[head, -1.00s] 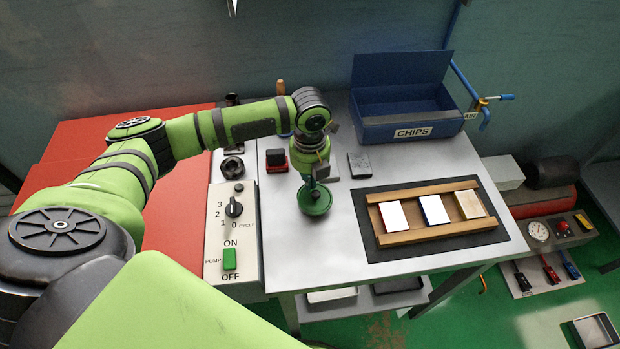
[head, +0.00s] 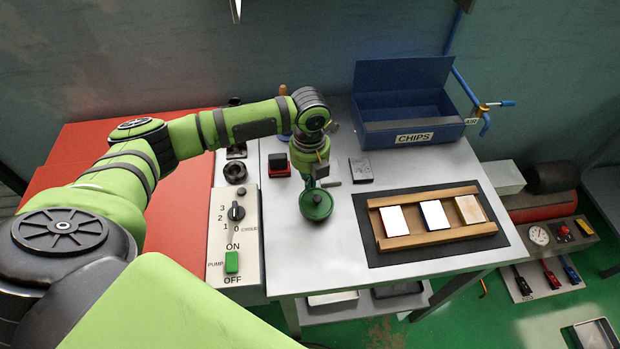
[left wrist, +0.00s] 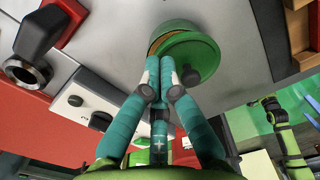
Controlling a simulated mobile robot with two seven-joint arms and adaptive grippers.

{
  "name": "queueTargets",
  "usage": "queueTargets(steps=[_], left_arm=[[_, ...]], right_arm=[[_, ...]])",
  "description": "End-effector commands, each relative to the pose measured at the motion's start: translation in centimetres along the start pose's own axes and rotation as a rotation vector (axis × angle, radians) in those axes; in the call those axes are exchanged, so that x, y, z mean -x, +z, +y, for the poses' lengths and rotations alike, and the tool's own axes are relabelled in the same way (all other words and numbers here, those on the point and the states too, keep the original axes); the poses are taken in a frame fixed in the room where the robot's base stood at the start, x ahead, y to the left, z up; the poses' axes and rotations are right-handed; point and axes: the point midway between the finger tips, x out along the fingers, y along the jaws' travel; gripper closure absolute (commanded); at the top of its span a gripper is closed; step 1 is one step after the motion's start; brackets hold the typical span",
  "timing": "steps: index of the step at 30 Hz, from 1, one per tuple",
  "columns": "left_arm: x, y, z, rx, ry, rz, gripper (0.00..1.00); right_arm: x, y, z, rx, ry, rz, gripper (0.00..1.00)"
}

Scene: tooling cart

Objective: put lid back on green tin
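The green tin (left wrist: 172,26) stands on the grey cart top, left of the middle in the head view. Its green lid (head: 316,206) with a small knob lies over it. In the left wrist view the lid (left wrist: 195,62) looks offset, with a tan strip showing at its left edge. My left gripper (head: 309,184) is just behind the knob in the head view. In the left wrist view its teal fingertips (left wrist: 160,62) are together at the lid's edge, with nothing visible between them. A small green arm end (left wrist: 270,106), apparently my right one, shows there too; its fingers are too small to read.
A switch panel (head: 220,262) and a red-black block (head: 278,162) are left of the tin. A wooden tray (head: 425,236) with several blocks lies on a dark mat at right. A blue chips bin (head: 388,136) stands behind. Bare top lies in front of the tin.

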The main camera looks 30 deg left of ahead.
Motion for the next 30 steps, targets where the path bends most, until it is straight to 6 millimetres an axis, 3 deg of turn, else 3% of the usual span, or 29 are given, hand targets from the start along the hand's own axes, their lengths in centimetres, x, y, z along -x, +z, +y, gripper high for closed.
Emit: queueTargets(steps=[30], left_arm=[[0.9,0.9,0.5,0.000,0.000,0.000,1.00]], right_arm=[[1.0,-0.1,0.0,0.001,-0.001,0.001,0.60]])
